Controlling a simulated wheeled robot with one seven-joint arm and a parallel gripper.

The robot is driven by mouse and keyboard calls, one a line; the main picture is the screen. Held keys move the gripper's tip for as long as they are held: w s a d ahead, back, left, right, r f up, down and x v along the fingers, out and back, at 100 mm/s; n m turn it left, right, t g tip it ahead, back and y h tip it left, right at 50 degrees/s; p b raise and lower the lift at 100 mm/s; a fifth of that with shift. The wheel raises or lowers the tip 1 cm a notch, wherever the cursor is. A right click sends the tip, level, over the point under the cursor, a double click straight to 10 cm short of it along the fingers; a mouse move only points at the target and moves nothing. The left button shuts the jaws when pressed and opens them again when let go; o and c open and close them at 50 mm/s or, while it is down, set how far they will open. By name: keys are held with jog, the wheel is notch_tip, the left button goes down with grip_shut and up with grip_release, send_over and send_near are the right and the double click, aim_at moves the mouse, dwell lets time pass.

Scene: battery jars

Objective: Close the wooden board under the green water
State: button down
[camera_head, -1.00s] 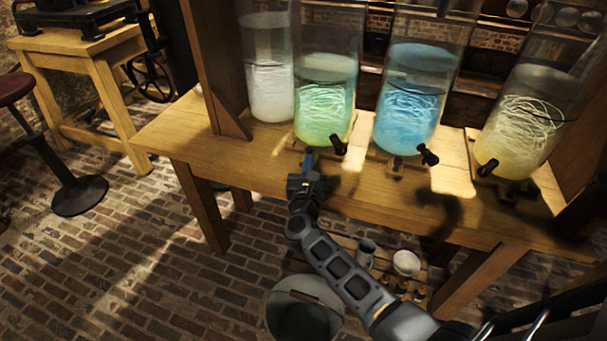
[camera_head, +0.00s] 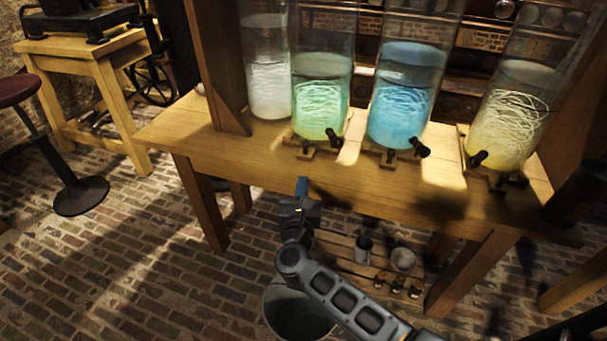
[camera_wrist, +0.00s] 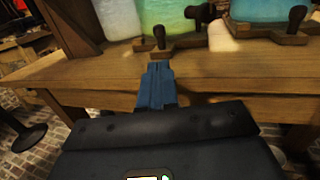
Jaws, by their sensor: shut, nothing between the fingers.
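The green water stands in a tall glass jar (camera_head: 322,108) on the wooden table. The wooden board (camera_head: 303,154) under it shows as a small flat piece at the jar's base, with a dark upright knob at its front. In the wrist view the board (camera_wrist: 180,44) and its knob lie just beyond my fingertips. My gripper (camera_head: 301,186) is shut and empty, with blue fingers, in front of the table's front edge and apart from the board. The wrist view shows the fingers (camera_wrist: 157,72) pointing at the knob.
A blue-water jar (camera_head: 404,100) and a yellow one (camera_head: 510,115) stand to the right, with similar boards and black taps. A whitish jar (camera_head: 266,80) stands left. A bucket (camera_head: 298,310) and a low slatted shelf (camera_head: 345,262) with cups are below. The left tabletop is clear.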

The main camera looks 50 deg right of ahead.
aim_at(306, 150)
jog(key=shift+s+a+r+g+y+p, duration=0.95)
jog(key=shift+a+r+g+y, duration=0.3)
jog(key=shift+r, duration=0.5)
jog(key=shift+t+y, duration=0.25)
jog(key=x, duration=0.8)
jog(key=r+x, duration=0.1)
jog(key=x, duration=0.4)
jog(key=shift+d+f, duration=0.1)
jog(key=shift+d, duration=0.05)
jog(key=shift+w+d, duration=0.25)
jog(key=shift+d, duration=0.1)
jog(key=d, duration=0.2)
jog(key=w+d, duration=0.1)
jog(key=d, duration=0.1)
jog(key=shift+w, duration=0.2)
jog(key=shift+d+r, duration=0.1)
jog(key=shift+r, duration=0.1)
jog(key=shift+d+r, duration=0.1)
